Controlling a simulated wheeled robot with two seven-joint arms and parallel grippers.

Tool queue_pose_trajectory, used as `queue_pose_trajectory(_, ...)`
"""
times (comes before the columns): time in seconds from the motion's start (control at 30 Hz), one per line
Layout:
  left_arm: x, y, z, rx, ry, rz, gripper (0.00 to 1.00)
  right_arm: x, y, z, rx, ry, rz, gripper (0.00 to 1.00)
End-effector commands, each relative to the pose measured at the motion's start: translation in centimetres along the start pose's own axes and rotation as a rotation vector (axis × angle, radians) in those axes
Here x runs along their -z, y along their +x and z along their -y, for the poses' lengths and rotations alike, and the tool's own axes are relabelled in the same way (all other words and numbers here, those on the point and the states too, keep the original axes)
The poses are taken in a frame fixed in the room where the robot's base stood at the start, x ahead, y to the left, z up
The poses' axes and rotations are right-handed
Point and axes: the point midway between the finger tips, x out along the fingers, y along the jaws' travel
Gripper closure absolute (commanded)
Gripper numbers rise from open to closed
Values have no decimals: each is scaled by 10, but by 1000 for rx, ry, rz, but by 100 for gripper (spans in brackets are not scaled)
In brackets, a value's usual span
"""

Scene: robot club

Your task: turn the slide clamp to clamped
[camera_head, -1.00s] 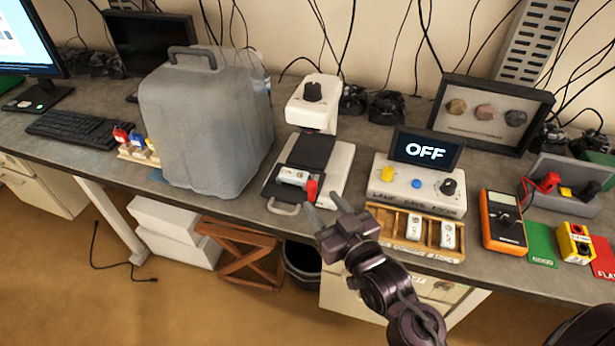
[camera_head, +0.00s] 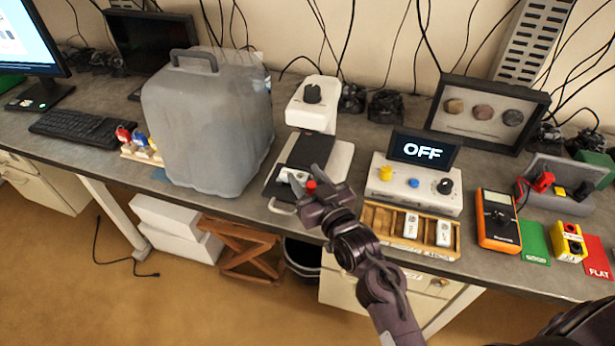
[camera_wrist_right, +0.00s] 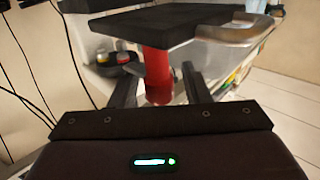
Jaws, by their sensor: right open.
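The slide clamp's red handle (camera_head: 311,186) is at the front right of a black stage (camera_head: 305,152) on a white microscope-like device (camera_head: 317,107). A pale piece (camera_head: 291,174) beside the red handle is mostly covered by my gripper. My right gripper (camera_head: 305,176) is open, with its fingers on either side of the handle. In the right wrist view the red handle (camera_wrist_right: 157,72) stands between the two spread fingers (camera_wrist_right: 158,85). I cannot tell whether either finger touches it. My left gripper is not in view.
On the right are a control box (camera_head: 415,188) with an OFF display, a wooden slide tray (camera_head: 445,250) and an orange meter (camera_head: 497,218). A curved metal handle (camera_head: 282,208) sticks out at the device's front.

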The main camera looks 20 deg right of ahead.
Motion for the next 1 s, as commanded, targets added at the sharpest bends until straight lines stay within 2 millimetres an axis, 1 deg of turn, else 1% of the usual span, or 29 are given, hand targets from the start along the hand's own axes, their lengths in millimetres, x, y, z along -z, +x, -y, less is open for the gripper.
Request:
queue_pose_trajectory(0.03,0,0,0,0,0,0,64,0,0,0,0,0,0,57)
queue_pose_trajectory(0.07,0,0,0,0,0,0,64,0,0,0,0,0,0,60)
queue_pose_trajectory(0.37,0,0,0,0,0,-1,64,0,0,0,0,0,0,99)
queue_pose_trajectory(0.67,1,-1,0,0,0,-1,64,0,0,0,30,-3,0,100)
queue_pose_trajectory(0.87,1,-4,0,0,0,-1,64,1,0,1,131,-8,1,100)
queue_pose_trajectory(1.0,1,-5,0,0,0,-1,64,1,0,2,240,-9,2,100)
